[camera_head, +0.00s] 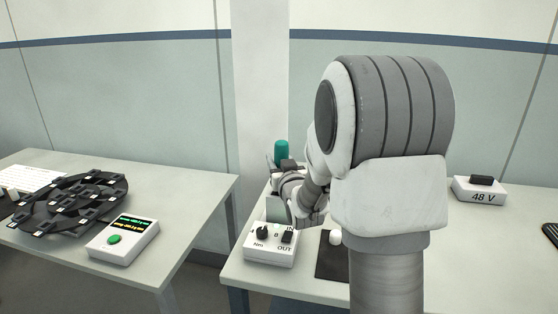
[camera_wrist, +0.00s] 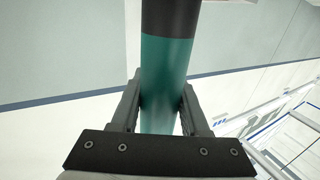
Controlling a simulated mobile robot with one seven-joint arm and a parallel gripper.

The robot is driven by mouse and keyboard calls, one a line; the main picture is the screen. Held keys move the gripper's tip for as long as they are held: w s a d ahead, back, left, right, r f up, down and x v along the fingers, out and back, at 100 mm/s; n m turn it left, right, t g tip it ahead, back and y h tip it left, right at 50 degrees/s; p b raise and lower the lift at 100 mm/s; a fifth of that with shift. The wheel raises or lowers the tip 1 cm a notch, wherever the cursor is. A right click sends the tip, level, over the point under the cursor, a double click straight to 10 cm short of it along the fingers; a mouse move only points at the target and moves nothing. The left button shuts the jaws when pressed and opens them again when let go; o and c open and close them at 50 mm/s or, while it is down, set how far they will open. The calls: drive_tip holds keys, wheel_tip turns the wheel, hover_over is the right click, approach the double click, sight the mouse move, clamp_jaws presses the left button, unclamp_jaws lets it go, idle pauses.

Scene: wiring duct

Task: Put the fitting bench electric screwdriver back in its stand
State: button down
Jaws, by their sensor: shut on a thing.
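The electric screwdriver is a teal cylinder (camera_head: 281,152) showing above my gripper in the head view. In the wrist view the screwdriver (camera_wrist: 167,70) has a teal body and a black section at the top of the picture. My gripper (camera_wrist: 160,98) is shut on the teal body, one finger on each side. In the head view my gripper (camera_head: 288,168) is over the left part of the right-hand bench, partly hidden by my arm. A grey upright piece (camera_head: 275,208) stands below it, behind the control box; I cannot tell whether it is the stand. The screwdriver's lower end is hidden.
A white control box (camera_head: 270,246) with a knob and "IN/OUT" switch stands at the right bench's front. A dark mat (camera_head: 330,262) with a white piece lies beside it. A "48 V" box (camera_head: 480,196) is at right.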

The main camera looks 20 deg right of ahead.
drive_tip(key=shift+f+b, duration=1.05)
drive_tip(key=shift+c, duration=1.6)
unclamp_jaws()
drive_tip(key=shift+s, duration=0.1)
